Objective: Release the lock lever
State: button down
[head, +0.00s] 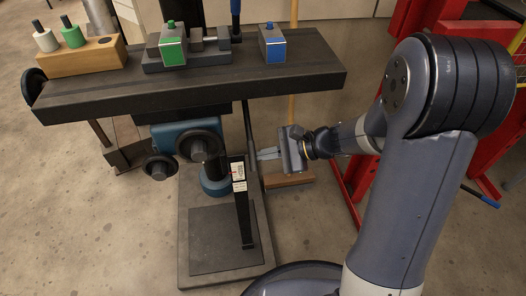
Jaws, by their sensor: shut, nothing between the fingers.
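A slim dark bar (249,122) hangs below the right part of the machine table and looks like the lock lever, though I cannot be sure. My gripper (261,154) is right of the machine's column, below the table, with its pale fingers pointing left. The fingers are shut with nothing between them. Their tips are close to the dark bar; I cannot tell whether they touch it.
The dark machine table (290,75) overhangs above my gripper and carries a green block (173,51) and a blue block (272,49). A black upright post with a label (239,180) stands just left of my gripper. Handwheels (198,146) are further left. Red frames (475,150) stand right.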

jog(key=shift+s+r+p, duration=0.1)
jog(key=shift+r+p, duration=0.1)
jog(key=shift+p, duration=0.1)
notch_tip(320, 180, up, 8)
jog(key=s+m+g+p, duration=0.2)
jog(key=p, duration=1.1)
jog(key=shift+s+d+h, duration=0.35)
jog(key=shift+d+h, duration=0.05)
jog(key=shift+r, duration=0.1)
notch_tip(320, 180, down, 5)
jog(key=b, duration=0.4)
jog(key=w+p+v, duration=0.1)
jog(key=p+v, duration=0.2)
jog(key=v, duration=0.8)
jog(key=shift+a+r, duration=0.2)
jog(key=shift+r, duration=0.15)
